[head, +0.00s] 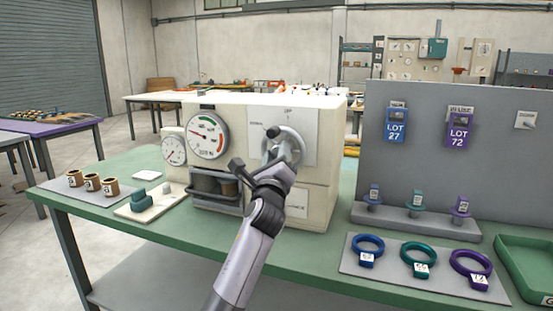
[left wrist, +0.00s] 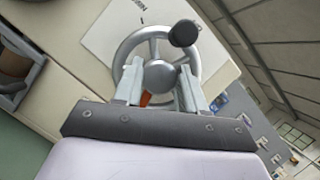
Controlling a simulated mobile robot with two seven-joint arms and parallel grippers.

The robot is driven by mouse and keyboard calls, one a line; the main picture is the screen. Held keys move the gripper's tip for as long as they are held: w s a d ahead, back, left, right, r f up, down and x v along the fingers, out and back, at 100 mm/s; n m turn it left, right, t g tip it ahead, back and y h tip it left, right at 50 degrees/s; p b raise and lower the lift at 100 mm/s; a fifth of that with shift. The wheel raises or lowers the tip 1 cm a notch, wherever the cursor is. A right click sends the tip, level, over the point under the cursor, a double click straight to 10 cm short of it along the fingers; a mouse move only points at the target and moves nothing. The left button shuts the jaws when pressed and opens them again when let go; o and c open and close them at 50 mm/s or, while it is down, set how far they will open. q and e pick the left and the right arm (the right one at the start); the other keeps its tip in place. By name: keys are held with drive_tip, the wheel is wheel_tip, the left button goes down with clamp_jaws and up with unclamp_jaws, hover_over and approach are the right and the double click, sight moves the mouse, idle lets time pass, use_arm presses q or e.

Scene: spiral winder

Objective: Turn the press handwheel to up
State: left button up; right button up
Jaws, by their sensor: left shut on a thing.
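The press handwheel (head: 291,140) is a grey metal wheel on a pale plate on the cream press housing. In the left wrist view the handwheel (left wrist: 156,43) shows its spokes, round hub and a black knob (left wrist: 184,33) on its rim. In the head view the black knob (head: 272,132) is at the wheel's upper left. The plate has small marks above and to the left, too small to read surely. My left gripper (head: 281,163) is shut on the handwheel, its fingers (left wrist: 161,90) on either side near the hub. An orange bit shows between them. My right gripper is out of view.
Two dial gauges (head: 208,136) and a dark-framed holder (head: 216,188) are left of the wheel. A grey tag board (head: 420,160) and coloured rings (head: 419,261) are right. The green bench (head: 200,240) has bare room in front.

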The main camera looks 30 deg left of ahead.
use_arm(q)
drive_tip(key=n+g+y, duration=0.1)
drive_tip(key=n, duration=0.2)
drive_tip(key=shift+r+n+p, duration=0.1)
drive_tip(key=shift+n+p, duration=0.25)
drive_tip(key=shift+n, duration=0.05)
drive_tip(key=n+g+p, duration=0.2)
drive_tip(key=n, duration=0.2)
drive_tip(key=n+g+p, duration=0.1)
drive_tip(key=n+p, duration=0.1)
drive_tip(key=n, duration=0.1)
drive_tip(key=n+g+p, duration=0.1)
drive_tip(key=n+p, duration=0.2)
drive_tip(key=shift+r+h, duration=0.15)
drive_tip(key=shift+h, duration=0.15)
drive_tip(key=shift+n+g+h+p, duration=0.2)
drive_tip(key=shift+n+h, duration=1.25)
drive_tip(key=shift+n, duration=1)
drive_tip(key=shift+n+g+h+p, duration=0.2)
drive_tip(key=shift+n+h, duration=1.2)
drive_tip(key=shift+n, duration=1)
drive_tip(key=shift+n+g+h+p, duration=0.1)
drive_tip(key=shift+n+h+p, duration=0.2)
drive_tip(key=shift+n+h, duration=1.65)
drive_tip(key=shift+n+y, duration=0.4)
drive_tip(key=shift+n, duration=0.2)
